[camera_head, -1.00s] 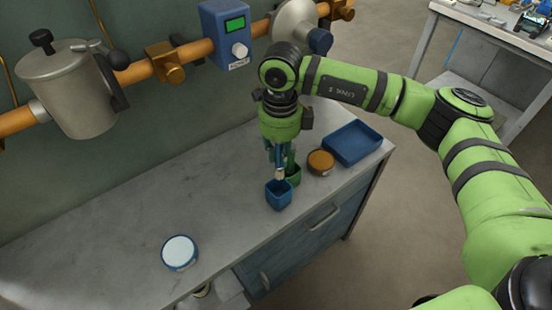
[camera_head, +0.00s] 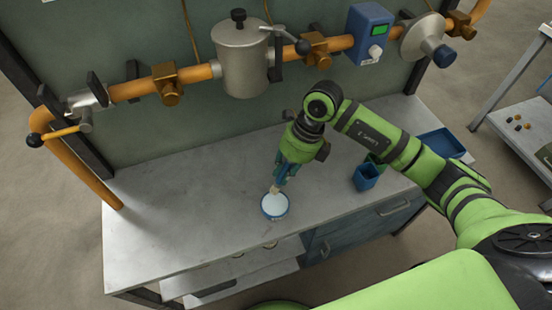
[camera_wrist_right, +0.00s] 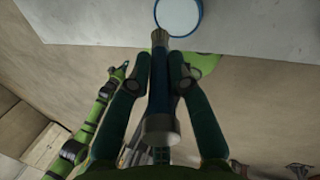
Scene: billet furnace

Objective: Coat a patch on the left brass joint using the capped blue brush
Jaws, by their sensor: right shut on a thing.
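My right gripper (camera_head: 283,180) points down over the bench and is shut on the blue brush, whose blue handle (camera_wrist_right: 162,95) and metal collar stand between the fingers in the wrist view. The brush's pale tip (camera_head: 274,189) is at the far edge of a round blue tin (camera_head: 275,215) with white contents; I cannot tell whether they touch. The tin also shows in the wrist view (camera_wrist_right: 178,14). The left brass joint (camera_head: 167,84) sits on the orange pipe, left of the grey canister. A green arm end (camera_wrist_right: 122,69), perhaps my left gripper, shows small in the wrist view; its jaws are unclear.
The grey canister (camera_head: 243,62), a middle brass joint (camera_head: 318,48) and a blue meter box (camera_head: 370,35) line the pipe above the bench. A blue cup (camera_head: 367,178) and blue tray (camera_head: 441,143) stand to the right. The bench's left part (camera_head: 160,215) is clear.

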